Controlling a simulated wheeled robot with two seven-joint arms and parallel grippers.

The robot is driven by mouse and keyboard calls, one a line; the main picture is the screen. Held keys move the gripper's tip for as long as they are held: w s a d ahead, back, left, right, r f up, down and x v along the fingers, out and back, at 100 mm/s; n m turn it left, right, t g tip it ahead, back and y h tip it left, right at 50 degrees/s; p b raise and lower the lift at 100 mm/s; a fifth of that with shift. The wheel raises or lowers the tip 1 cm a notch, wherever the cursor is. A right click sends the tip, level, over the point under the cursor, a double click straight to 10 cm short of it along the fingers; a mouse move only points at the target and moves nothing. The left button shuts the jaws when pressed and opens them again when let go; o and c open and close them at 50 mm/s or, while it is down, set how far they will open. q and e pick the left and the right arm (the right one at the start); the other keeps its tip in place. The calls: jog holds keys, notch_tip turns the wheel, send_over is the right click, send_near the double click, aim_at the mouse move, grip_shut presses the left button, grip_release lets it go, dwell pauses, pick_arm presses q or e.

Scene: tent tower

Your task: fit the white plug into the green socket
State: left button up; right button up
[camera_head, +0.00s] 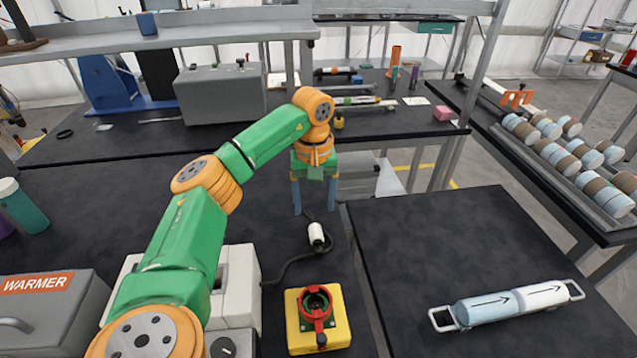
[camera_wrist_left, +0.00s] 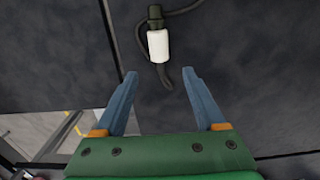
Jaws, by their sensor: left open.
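The white plug (camera_head: 316,235) lies on the dark bench, with a dark cable running from it. In the left wrist view the white plug (camera_wrist_left: 158,46) has a dark end piece and lies just beyond the fingertips. My left gripper (camera_head: 314,209) points down over the bench behind the plug, open with nothing between its blue fingers. It also shows open in the left wrist view (camera_wrist_left: 160,73). The socket (camera_head: 317,303) sits on a yellow box at the front, with a red ring and lever around a dark opening; little green shows. My right gripper is not in view.
A white box (camera_head: 240,279) stands left of the socket, and a grey warmer (camera_head: 50,310) is further left. The cable (camera_head: 285,267) runs between plug and white box. A right-hand table (camera_head: 430,235) holds a blue-white cylinder with handles (camera_head: 507,303).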

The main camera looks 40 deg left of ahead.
aim_at(315, 228)
pick_arm(q)
jog(key=shift+s+d+f, duration=0.1)
jog(key=shift+f, duration=0.25)
jog(key=shift+s+d+f+p, duration=0.7)
jog(key=shift+f+p, duration=0.15)
jog(key=shift+f, duration=0.05)
jog(key=f, duration=0.3)
jog(key=shift+w+a+f, duration=0.1)
jog(key=shift+w+f, duration=0.1)
jog(key=shift+f, duration=0.15)
jog(key=shift+w+a+f, duration=0.1)
jog(key=c, duration=1.1)
grip_shut()
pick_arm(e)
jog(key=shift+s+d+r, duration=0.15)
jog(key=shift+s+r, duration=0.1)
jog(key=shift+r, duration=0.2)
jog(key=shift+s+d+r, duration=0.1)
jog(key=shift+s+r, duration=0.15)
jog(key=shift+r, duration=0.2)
